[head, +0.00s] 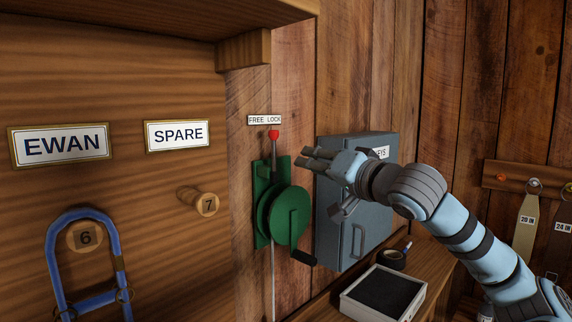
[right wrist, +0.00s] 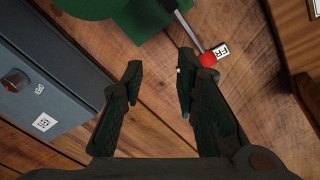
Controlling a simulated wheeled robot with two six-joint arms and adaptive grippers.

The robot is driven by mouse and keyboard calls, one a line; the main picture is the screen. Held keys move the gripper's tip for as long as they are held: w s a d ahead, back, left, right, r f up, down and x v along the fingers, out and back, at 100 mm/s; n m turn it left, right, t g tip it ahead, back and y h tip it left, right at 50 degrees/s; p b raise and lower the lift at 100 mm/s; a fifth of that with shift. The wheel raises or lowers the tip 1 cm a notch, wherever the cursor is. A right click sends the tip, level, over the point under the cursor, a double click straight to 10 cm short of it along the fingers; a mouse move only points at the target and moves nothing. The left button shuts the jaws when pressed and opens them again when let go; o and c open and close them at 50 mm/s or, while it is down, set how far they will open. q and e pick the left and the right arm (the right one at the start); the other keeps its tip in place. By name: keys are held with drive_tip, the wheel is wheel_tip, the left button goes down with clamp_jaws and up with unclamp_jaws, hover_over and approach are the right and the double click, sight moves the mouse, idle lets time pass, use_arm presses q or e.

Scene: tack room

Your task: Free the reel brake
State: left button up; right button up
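The green reel (head: 290,215) is fixed to the wooden wall, with a dark crank handle (head: 303,257) at its lower right. Its brake lever (head: 275,155) stands nearly upright and ends in a red knob (head: 274,134). The knob is under the LOCK end of the FREE LOCK label (head: 265,120). My right gripper (head: 304,158) is just right of the lever, apart from it. In the right wrist view, its fingers (right wrist: 158,82) are open and empty, and the red knob (right wrist: 207,59) lies beyond the right finger, partly covering the label (right wrist: 222,50). My left gripper is out of view.
A grey key cabinet (head: 340,225) is on the wall right behind my right gripper. A bench below holds a dark-filled tray (head: 353,305) and a black roll (head: 391,259). Peg 7 (head: 207,205) and a blue halter (head: 55,255) are at left.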

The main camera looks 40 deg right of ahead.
drive_tip(key=s+f+b, duration=0.1)
drive_tip(key=s+b, duration=0.4)
drive_tip(key=s, duration=0.1)
drive_tip(key=shift+a, duration=0.3)
wheel_tip(320, 180, up, 10)
idle(0.7)
idle(0.4)
